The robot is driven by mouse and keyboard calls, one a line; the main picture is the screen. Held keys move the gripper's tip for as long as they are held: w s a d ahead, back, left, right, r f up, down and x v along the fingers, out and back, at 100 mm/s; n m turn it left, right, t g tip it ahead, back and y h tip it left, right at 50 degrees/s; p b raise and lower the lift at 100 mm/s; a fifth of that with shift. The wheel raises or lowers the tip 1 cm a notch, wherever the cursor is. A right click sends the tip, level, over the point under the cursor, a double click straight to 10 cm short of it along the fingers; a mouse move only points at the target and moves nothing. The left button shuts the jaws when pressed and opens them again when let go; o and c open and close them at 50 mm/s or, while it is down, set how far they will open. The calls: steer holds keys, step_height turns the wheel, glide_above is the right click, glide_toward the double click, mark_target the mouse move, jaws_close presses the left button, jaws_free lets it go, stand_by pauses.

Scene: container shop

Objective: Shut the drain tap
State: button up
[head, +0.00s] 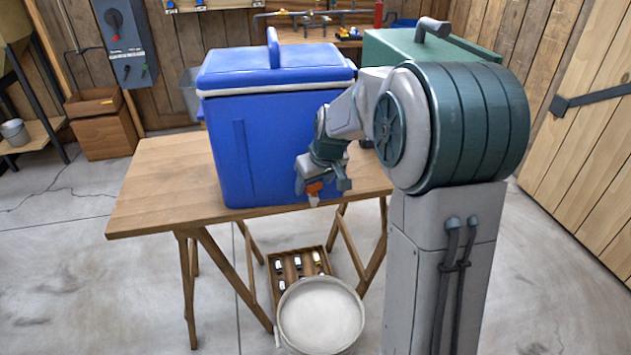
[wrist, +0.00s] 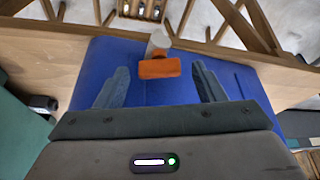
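A blue cooler (head: 265,150) with a lid and carry handle stands on a wooden trestle table (head: 160,185). The drain tap sits low on its front, with an orange handle (head: 314,188) and a pale spout (head: 313,201). My gripper (head: 325,185) is at the tap, partly covering it in the head view. In the wrist view my gripper (wrist: 160,67) is open, one finger on each side of the orange handle (wrist: 160,68), with gaps visible on both sides. The pale spout (wrist: 158,43) shows just beyond the handle. Whether the tap is open is not clear.
A round pale tub (head: 320,316) stands on the floor below the tap, beside a wooden crate (head: 275,275) of small items. A green box (head: 400,47) stands behind my arm. The table's front edge runs close under the tap. Floor at left is clear.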

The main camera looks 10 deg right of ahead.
steer(key=c, duration=0.9)
steer(key=shift+o, duration=0.2)
steer(key=shift+a+m+h, duration=0.1)
steer(key=shift+m+h, duration=0.8)
steer(key=shift+m, duration=1.4)
steer(key=o, duration=1)
steer(key=shift+r, duration=0.15)
